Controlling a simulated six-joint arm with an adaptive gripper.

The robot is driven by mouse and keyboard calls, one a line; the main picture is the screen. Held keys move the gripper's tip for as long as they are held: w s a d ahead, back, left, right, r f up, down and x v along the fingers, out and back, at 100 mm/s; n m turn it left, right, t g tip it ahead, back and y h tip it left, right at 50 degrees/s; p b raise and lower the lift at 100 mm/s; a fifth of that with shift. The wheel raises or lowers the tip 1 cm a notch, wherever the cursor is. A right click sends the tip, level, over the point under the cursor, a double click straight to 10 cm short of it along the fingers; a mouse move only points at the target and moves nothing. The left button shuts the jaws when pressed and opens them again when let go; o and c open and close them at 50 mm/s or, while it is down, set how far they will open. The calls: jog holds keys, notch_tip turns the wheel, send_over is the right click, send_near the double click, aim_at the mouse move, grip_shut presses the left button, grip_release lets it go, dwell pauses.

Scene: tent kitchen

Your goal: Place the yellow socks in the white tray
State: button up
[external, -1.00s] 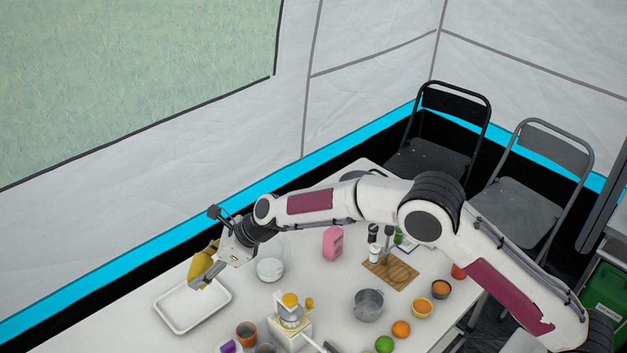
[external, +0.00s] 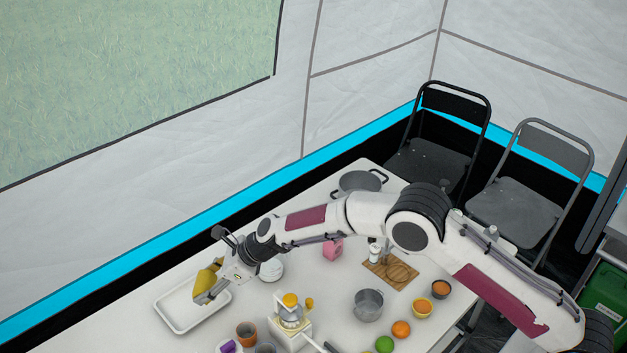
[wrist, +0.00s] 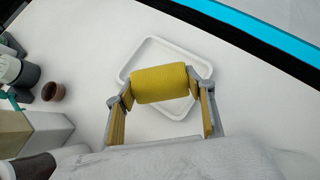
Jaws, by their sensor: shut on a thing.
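The yellow socks (wrist: 160,83) are a rolled bundle clamped between the two fingertips of my gripper (wrist: 161,88) in the wrist view. In the external view the socks (external: 206,279) and my gripper (external: 213,284) are over the right part of the white tray (external: 178,318). The white tray (wrist: 150,50) shows behind and around the socks in the wrist view, and the socks hide its middle. The visible part of the tray is empty. The exact height of the socks above the tray is hard to tell.
A brown cup (external: 246,333), a purple item (external: 228,346) and a white juicer-like appliance (external: 290,330) stand right of the tray. A white round dish (external: 271,270) is behind my gripper.

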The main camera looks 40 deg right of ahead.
jog(key=shift+f, duration=1.85)
jog(key=shift+f, duration=0.1)
jog(key=o, duration=1)
jog(key=shift+c, duration=0.2)
jog(key=shift+r, duration=0.2)
jog(key=shift+s+d+r, duration=0.1)
jog(key=shift+d+r, duration=0.05)
jog(key=v, duration=1.1)
jog(key=shift+s+d+r, duration=0.1)
jog(key=shift+s+r, duration=0.05)
jog(key=shift+r, duration=0.1)
